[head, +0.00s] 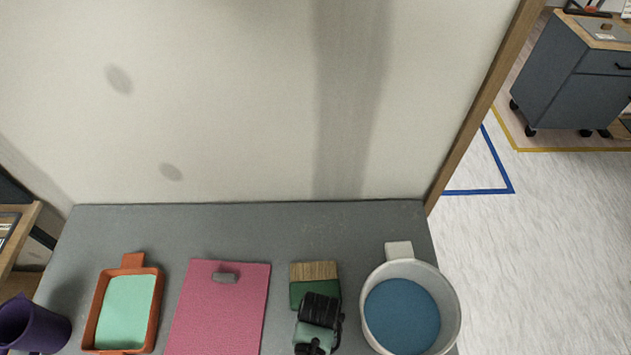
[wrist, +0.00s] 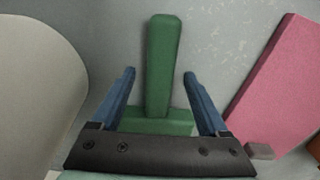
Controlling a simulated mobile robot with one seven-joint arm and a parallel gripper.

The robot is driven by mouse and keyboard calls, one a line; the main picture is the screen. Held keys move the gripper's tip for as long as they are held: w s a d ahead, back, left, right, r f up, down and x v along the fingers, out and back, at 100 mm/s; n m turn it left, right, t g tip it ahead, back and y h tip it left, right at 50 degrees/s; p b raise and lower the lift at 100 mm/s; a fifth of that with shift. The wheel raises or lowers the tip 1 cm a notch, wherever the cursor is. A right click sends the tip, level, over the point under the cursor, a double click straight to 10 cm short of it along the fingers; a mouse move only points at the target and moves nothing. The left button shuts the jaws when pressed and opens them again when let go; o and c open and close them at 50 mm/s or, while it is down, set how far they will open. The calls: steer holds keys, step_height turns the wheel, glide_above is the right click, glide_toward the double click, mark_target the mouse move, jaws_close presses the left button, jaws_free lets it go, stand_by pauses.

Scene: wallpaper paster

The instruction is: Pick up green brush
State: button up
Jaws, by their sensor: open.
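The green brush (head: 301,291) lies on the grey table, with its tan bristles pointing to the back in the head view. In the wrist view its green handle (wrist: 162,65) runs up the middle of the picture, and its wider green head lies partly behind the gripper's dark crossbar. My gripper (wrist: 158,75) is open above the brush, with one blue finger on each side of the handle and clear gaps between. In the head view my gripper (head: 316,322) covers the brush's handle. The fingertips' height above the table is hard to tell.
A white pot with blue liquid (head: 450,318) stands close right of the brush. A pink clipboard (head: 220,310) lies to its left, then an orange tray (head: 155,318) and a purple cup (head: 45,330). A pale wall panel (head: 240,100) rises behind the table.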

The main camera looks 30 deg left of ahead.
steer(key=shift+f, duration=0.1)
jaws_close()
stand_by(0.3)
steer(key=shift+r, duration=0.2)
step_height(320, 180, up, 10)
steer(key=shift+f, duration=0.15)
stand_by(0.4)
steer(key=c, duration=0.7)
jaws_free()
jaws_close()
